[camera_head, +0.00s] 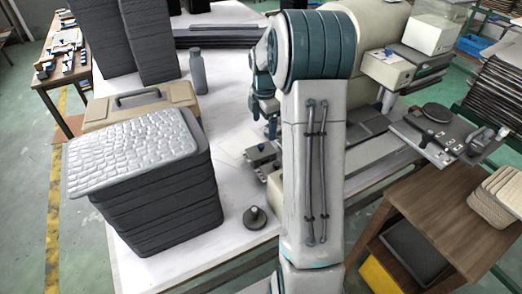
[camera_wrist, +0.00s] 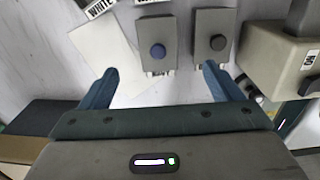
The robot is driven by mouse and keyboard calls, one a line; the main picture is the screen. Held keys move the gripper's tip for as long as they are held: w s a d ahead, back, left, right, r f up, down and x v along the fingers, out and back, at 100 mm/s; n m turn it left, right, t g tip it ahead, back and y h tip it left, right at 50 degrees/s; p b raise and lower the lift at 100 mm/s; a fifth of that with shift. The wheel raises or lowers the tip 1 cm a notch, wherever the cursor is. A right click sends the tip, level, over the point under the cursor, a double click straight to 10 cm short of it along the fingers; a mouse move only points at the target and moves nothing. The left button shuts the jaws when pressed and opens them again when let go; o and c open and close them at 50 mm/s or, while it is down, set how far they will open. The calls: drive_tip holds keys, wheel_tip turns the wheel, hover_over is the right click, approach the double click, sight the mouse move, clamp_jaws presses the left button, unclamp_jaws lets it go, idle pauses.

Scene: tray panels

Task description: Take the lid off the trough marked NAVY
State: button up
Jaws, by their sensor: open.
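In the wrist view my gripper (camera_wrist: 160,69) is open, its two blue fingers apart with nothing between them but table and a white sheet. Beyond the fingertips are two grey rectangular pieces with round knobs, which look like lids. The left lid (camera_wrist: 178,24) has a dark blue knob (camera_wrist: 158,50); the right lid (camera_wrist: 205,22) has a dark grey knob (camera_wrist: 219,43). A label reading WHITE (camera_wrist: 98,8) is at the top left. Another label, above the blue-knobbed lid, is cut off. I cannot read NAVY anywhere. In the head view my arm hides much of this area.
A white sheet (camera_wrist: 103,46) lies left of the lids. A beige block (camera_wrist: 275,65) stands close on the right. In the head view, a dark stack with a pale textured top (camera_head: 132,150) and a small round dark piece (camera_head: 254,218) stand on the white table (camera_head: 200,262).

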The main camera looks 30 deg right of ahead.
hover_over(261, 145)
drive_tip(key=f, duration=0.4)
drive_tip(key=shift+s+d+f, duration=0.15)
drive_tip(key=shift+d+f, duration=0.2)
drive_tip(key=shift+d, duration=0.05)
drive_tip(key=shift+a+f+p, duration=0.2)
drive_tip(key=shift+f+p, duration=0.05)
drive_tip(key=shift+f, duration=1.1)
drive_tip(key=shift+a+f+p, duration=0.15)
drive_tip(key=shift+f+p, duration=0.1)
drive_tip(key=shift+f, duration=1.05)
drive_tip(key=c, duration=1.1)
